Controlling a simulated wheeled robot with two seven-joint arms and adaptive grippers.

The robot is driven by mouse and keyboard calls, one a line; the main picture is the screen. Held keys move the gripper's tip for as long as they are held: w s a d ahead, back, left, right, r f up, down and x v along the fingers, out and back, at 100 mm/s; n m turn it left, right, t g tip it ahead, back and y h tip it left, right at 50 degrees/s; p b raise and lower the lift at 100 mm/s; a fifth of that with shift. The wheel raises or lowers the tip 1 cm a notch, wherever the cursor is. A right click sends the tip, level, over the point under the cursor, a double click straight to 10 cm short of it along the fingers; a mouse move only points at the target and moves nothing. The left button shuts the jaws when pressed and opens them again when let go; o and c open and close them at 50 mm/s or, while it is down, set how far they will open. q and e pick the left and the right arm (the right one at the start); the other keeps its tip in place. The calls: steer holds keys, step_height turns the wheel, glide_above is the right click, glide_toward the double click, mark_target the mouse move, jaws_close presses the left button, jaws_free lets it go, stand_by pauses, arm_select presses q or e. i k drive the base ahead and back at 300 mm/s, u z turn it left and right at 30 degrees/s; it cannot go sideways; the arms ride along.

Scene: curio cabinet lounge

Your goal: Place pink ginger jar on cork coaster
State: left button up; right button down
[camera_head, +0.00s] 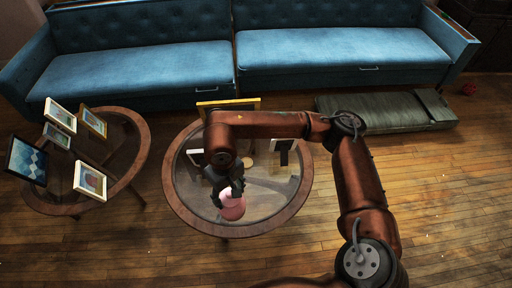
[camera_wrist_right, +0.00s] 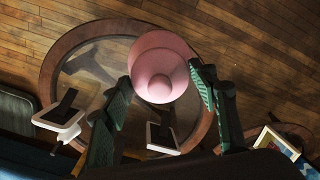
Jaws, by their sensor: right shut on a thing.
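The pink ginger jar (camera_head: 234,209) shows over the near part of the round glass-topped table (camera_head: 178,193) in the head view. My right gripper (camera_head: 226,191) is shut on it from above. In the right wrist view the jar (camera_wrist_right: 160,72) sits between the fingertips of my right gripper (camera_wrist_right: 163,86), its rounded lid toward the camera. I cannot tell how high the jar is above the glass. A small tan round patch (camera_head: 247,161) shows on the table behind the gripper; it may be the cork coaster, partly hidden by my arm. My left gripper is out of view.
A gold-edged frame (camera_head: 243,104) stands at the table's back. White-framed items (camera_head: 283,150) stand on its right side. A second glass table (camera_head: 139,160) at the left carries several picture frames (camera_head: 90,180). A blue sofa (camera_head: 335,50) is behind; a green bench (camera_head: 385,110) is right.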

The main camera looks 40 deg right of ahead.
mark_target(246, 162)
steer(key=z, duration=0.2)
steer(key=i, duration=1.25)
steer(key=z, duration=0.05)
